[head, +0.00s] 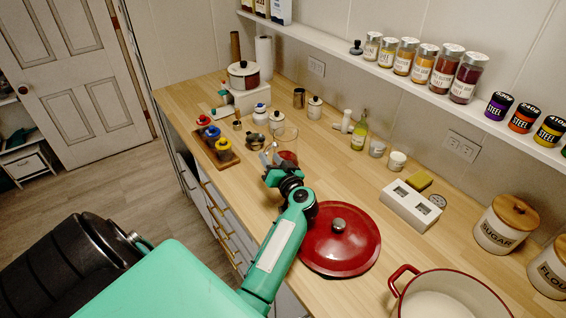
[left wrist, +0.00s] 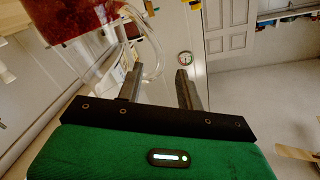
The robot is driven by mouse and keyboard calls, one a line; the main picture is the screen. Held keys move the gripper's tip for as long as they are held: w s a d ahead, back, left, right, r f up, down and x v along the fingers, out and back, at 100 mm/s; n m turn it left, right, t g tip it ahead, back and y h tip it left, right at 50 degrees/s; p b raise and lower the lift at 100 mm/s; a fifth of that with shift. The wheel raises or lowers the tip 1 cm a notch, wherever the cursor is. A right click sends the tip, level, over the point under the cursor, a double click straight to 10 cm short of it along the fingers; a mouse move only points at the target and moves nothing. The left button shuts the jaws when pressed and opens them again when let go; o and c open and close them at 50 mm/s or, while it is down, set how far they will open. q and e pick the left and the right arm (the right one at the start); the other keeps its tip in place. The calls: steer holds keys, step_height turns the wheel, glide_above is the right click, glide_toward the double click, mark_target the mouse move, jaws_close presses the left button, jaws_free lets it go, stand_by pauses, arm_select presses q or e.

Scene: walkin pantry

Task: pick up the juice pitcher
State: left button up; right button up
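The juice pitcher (head: 287,142) is a clear vessel with red juice in the bottom, standing on the wooden counter. My left gripper (head: 268,160) is at its near left side and covers part of it. In the left wrist view, the pitcher's red juice (left wrist: 72,22) fills the upper left. Its clear handle (left wrist: 154,55) curves down by the left finger, partly in line with the gap between the fingers. The left gripper (left wrist: 158,78) is open, with nothing clamped. I cannot tell whether a finger touches the handle. My right gripper is not in view.
A wooden tray (head: 226,162) with colored-topped pieces sits left of the pitcher. Small jars (head: 261,114) stand behind it, and an oil bottle (head: 359,133) to the right. A red lid (head: 340,245) and a red pot (head: 400,280) lie nearer. Bare counter (head: 325,160) is right of the pitcher.

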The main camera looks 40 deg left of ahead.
arm_select(q)
steer(key=b+x, duration=0.1)
steer(key=x, duration=0.1)
steer(key=shift+w+a, duration=0.15)
steer(key=shift+a, duration=0.1)
steer(key=shift+c, duration=0.3)
steer(key=shift+f, duration=0.1)
jaws_close()
stand_by(0.9)
